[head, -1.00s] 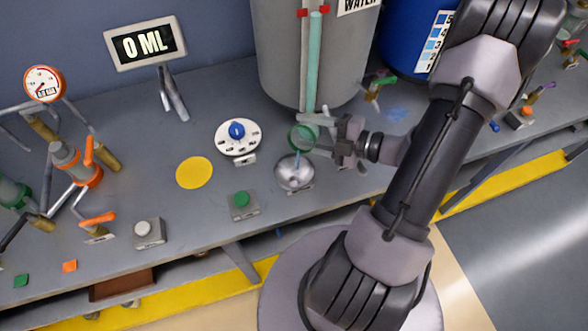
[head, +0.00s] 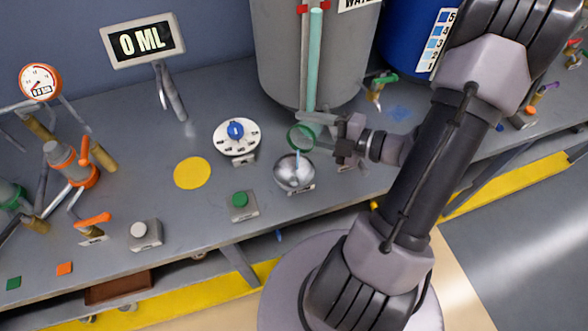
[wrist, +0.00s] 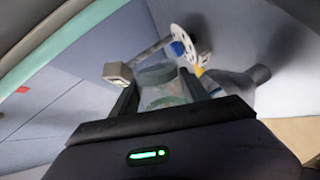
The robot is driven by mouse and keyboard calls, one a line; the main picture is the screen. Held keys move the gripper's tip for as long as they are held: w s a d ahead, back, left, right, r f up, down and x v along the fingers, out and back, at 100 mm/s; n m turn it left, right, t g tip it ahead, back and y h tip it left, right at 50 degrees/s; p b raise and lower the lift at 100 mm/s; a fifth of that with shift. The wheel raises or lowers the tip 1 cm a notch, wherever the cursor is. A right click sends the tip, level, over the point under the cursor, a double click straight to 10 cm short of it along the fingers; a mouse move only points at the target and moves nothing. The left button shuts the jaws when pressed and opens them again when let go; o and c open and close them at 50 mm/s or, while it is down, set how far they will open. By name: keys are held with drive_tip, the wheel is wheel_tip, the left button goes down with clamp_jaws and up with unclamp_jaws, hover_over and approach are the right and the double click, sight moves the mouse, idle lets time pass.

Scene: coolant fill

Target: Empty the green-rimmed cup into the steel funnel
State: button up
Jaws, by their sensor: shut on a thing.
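The green-rimmed cup (head: 301,137) is tilted above the steel funnel (head: 293,173). A thin pale-blue stream shows between the cup's rim and the funnel. My gripper (head: 330,142) is shut on the cup and holds it from the right. In the wrist view the cup (wrist: 163,85) sits between the two fingers (wrist: 163,95), clear with a green rim. How much liquid is left in the cup cannot be told.
A large grey tank (head: 275,60) stands behind the cup. A white dial with a blue knob (head: 236,138), a yellow disc (head: 192,173) and a green button box (head: 241,204) lie to the left. The display (head: 143,42) reads 0 ML.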

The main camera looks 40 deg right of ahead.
drive_tip(key=shift+s+a+f+n+b, duration=0.4)
drive_tip(key=shift+a+n+b, duration=0.15)
drive_tip(key=shift+n, duration=0.15)
idle(0.6)
drive_tip(key=shift+a+r+n+t+h, duration=0.3)
drive_tip(key=shift+r+n+h, duration=0.15)
drive_tip(key=shift+n, duration=0.35)
idle(0.7)
drive_tip(key=shift+d, duration=0.1)
